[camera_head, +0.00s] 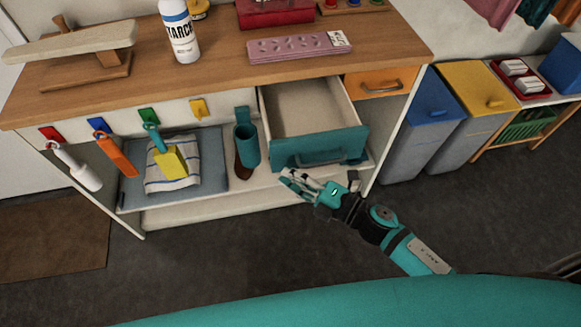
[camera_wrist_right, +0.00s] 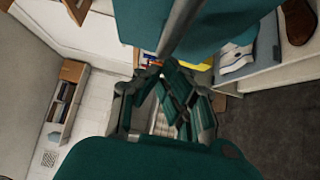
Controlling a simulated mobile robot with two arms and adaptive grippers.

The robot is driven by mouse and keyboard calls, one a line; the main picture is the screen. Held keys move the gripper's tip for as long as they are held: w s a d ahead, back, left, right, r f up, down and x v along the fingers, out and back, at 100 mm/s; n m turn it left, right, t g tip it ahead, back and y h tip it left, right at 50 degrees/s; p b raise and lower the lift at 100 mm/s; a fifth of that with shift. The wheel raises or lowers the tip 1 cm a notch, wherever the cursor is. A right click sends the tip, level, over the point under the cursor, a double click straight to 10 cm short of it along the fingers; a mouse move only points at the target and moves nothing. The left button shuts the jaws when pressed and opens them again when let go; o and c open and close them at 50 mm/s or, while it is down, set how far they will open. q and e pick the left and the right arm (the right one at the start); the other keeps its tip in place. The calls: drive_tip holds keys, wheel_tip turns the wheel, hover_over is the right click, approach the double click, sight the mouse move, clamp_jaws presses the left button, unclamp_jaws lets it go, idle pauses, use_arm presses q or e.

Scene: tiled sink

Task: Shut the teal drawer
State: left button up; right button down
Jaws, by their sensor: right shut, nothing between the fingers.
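The teal drawer (camera_head: 318,150) is pulled out under the wooden counter, and its pale inside looks empty. Its front carries a bar handle (camera_head: 322,158). My right gripper (camera_head: 293,181) is shut and empty, just below and in front of the drawer front in the head view. In the right wrist view the fingers (camera_wrist_right: 166,82) point toward the drawer front (camera_wrist_right: 215,22), with a grey bar, likely the handle, just beyond them. I cannot tell whether they touch. My left gripper is not in view.
An orange drawer (camera_head: 381,82) is closed at the right. Blue (camera_head: 428,105) and yellow (camera_head: 480,85) lidded bins stand right. The floor in front is clear.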

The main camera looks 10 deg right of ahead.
drive_tip(key=shift+w, duration=0.7)
drive_tip(key=shift+w, duration=0.1)
